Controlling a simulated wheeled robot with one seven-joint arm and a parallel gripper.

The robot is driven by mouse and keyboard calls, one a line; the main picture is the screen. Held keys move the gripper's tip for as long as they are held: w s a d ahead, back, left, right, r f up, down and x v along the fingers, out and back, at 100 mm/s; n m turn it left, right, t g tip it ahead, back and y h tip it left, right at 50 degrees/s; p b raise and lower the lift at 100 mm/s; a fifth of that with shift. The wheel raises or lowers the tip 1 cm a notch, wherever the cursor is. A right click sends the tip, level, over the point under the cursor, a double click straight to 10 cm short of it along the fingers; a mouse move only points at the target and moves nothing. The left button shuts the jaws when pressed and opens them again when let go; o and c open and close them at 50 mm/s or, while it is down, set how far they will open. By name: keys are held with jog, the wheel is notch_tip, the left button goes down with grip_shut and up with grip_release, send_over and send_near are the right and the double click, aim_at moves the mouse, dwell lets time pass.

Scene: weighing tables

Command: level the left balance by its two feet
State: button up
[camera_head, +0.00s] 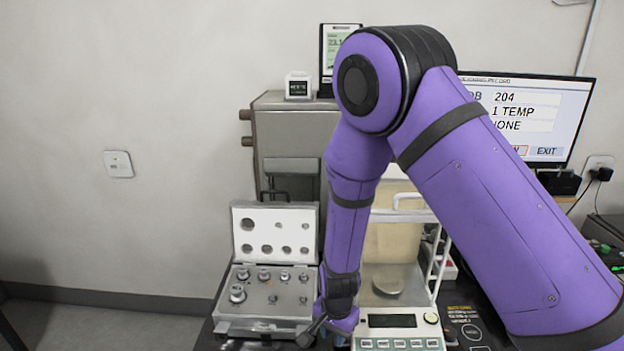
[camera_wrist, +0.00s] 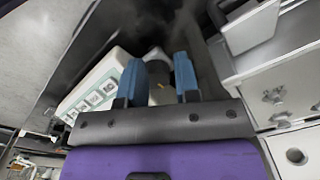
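A white balance (camera_head: 400,325) with a dark display and a row of keys stands at the front, beside my gripper. In the wrist view the balance's keyed front (camera_wrist: 98,88) lies to the left of my fingers. My gripper (camera_head: 322,332) is low at the balance's left front corner. In the wrist view its two blue fingers (camera_wrist: 160,80) stand apart. A small grey rounded piece (camera_wrist: 155,55) shows at the fingertips, perhaps a foot; I cannot tell whether they touch it.
An open weight case (camera_head: 265,314) with several metal weights stands close to the left of my gripper; its edge (camera_wrist: 262,70) shows at right in the wrist view. A monitor (camera_head: 535,118) stands behind at right. A dark mat (camera_head: 470,325) lies right of the balance.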

jog(key=shift+o, duration=0.7)
jog(key=shift+s+a+f, duration=0.15)
jog(key=shift+a+f, duration=0.2)
jog(key=shift+f, duration=0.1)
jog(key=shift+o, duration=0.2)
jog(key=shift+s+a, duration=0.15)
jog(key=shift+a, duration=0.05)
jog(key=shift+a+r, duration=0.1)
jog(key=shift+r, duration=0.3)
grip_shut()
jog(key=r, duration=0.5)
jog(key=shift+w, duration=0.25)
jog(key=shift+d, duration=0.25)
jog(key=shift+s+d+r, duration=0.25)
jog(key=shift+s+d, duration=0.05)
jog(key=shift+d, duration=0.35)
jog(key=shift+s+d+r, duration=0.25)
jog(key=shift+d, duration=0.4)
